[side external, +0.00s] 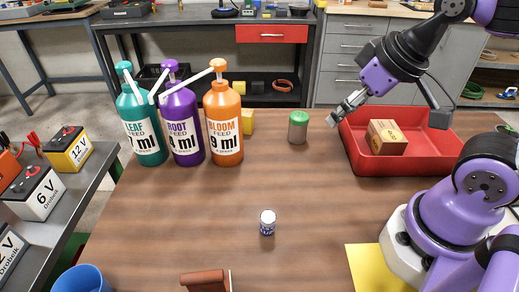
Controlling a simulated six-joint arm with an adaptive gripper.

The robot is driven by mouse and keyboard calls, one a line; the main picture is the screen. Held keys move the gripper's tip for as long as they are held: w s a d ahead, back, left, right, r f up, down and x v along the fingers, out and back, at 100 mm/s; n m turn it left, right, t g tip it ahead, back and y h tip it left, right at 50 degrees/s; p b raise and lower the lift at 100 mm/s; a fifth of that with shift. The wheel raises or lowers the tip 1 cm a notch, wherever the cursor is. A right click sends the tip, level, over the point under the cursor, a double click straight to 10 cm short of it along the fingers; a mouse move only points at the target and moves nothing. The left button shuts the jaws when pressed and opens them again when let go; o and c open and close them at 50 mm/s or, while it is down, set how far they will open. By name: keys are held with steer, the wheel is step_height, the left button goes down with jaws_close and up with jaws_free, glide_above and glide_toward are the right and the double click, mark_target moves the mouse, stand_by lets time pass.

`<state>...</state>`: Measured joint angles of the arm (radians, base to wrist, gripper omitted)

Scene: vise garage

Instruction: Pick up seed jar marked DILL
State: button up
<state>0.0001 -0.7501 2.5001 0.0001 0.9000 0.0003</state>
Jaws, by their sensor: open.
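A small jar (267,224) with a white top and a blue-and-white label stands upright on the wooden table, front centre. A grey jar with a green lid (298,127) stands upright farther back, left of the red tray. I cannot read the word DILL on either one, so I cannot tell which is the dill jar. My gripper (338,117) is open and empty, at the left end of the red tray in the picture and right of the green-lidded jar. It appears apart from both jars.
Pump bottles in teal (141,125), purple (184,125) and orange (223,125) stand at the back left, beside a yellow block (247,122). The red tray (400,163) holds a cardboard box (386,137). A brown object (206,281) and yellow sheet (372,270) lie in front.

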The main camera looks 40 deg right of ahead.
steer(key=o, duration=0.5)
glide_toward(298, 125)
steer(key=d, duration=0.1)
steer(key=shift+g, duration=0.4)
steer(key=x, duration=0.3)
steer(key=d+x, duration=0.1)
steer(key=x, duration=0.1)
steer(key=shift+w+f, duration=0.15)
steer(key=shift+w, duration=0.35)
steer(key=shift+x, duration=3.2)
